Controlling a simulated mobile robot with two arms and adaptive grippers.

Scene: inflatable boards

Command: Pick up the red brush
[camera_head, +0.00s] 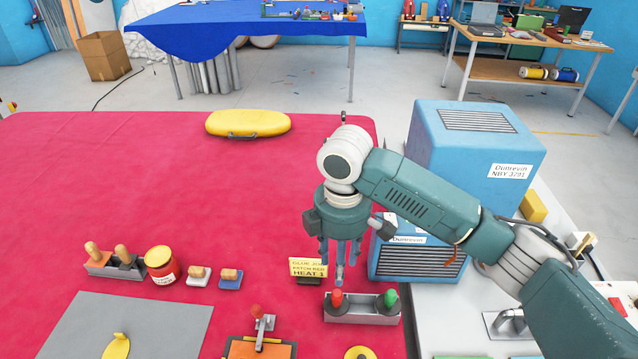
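A grey metal holder (362,318) stands near the front right of the red table. My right gripper (340,268) points down above and behind the holder, close to the red handle in the picture. Its fingers hang spread apart with nothing between them. My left gripper is not in view.
A small yellow sign (308,267) stands just left of my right gripper. A blue machine (480,140) stands behind my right arm. A red glue tin (161,265) and an orange board with a clamp (259,347) are left of the holder. The table's far left is clear.

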